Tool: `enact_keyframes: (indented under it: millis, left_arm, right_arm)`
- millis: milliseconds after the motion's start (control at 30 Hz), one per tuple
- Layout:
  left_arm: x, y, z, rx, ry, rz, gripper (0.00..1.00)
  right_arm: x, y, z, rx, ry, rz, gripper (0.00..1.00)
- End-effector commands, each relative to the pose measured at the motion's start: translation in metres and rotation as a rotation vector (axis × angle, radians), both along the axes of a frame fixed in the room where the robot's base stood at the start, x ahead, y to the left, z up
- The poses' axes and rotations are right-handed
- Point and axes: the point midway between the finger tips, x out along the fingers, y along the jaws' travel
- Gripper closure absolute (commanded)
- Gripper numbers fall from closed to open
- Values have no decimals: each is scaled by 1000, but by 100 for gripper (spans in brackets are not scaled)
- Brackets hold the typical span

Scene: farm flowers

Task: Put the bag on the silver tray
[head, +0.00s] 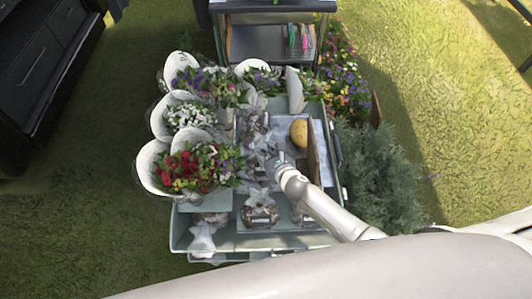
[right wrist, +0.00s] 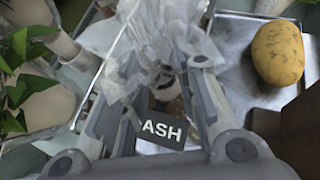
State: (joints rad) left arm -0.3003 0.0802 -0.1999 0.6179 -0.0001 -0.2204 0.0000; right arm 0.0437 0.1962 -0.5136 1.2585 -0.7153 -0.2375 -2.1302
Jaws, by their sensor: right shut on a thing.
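My right gripper (head: 276,166) reaches over the cart from the lower right. In the right wrist view its fingers (right wrist: 158,85) are closed around the gathered clear plastic top of a bag (right wrist: 140,35). A dark label reading "ASH" (right wrist: 165,131) shows between the fingers. The bag's lower part is mostly hidden, and I cannot tell if it is lifted. The silver tray (head: 319,128) lies to the right of the gripper and also shows in the right wrist view (right wrist: 232,30). A yellow potato-like item (head: 299,132) rests on it. My left gripper is not in view.
Wrapped bouquets (head: 184,168) crowd the cart's left side. Another clear bag with brown contents (head: 260,215) stands nearer me, among several similar ones. A brown wooden panel (head: 313,155) stands close right of the gripper. Shrubs (head: 375,175) grow beyond the cart's right edge.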

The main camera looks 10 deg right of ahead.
Motion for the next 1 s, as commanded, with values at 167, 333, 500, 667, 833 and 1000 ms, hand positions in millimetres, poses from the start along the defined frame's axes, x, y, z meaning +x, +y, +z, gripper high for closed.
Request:
enact_keyframes:
  millis: [167,333,500,667,833,1000]
  left_arm:
    - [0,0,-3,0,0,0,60]
    - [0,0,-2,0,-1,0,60]
    - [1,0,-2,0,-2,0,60]
    - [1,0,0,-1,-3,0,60]
    - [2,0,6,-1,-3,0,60]
    - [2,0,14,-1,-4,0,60]
  right_arm:
    - [0,0,-3,-1,0,0,69]
    - [0,0,-2,0,0,0,50]
    - [0,0,-2,0,0,0,50]
    - [0,0,0,0,0,0,50]
    - [-13,-4,7,-3,1,0,50]
    - [-40,-10,23,-2,2,1,50]
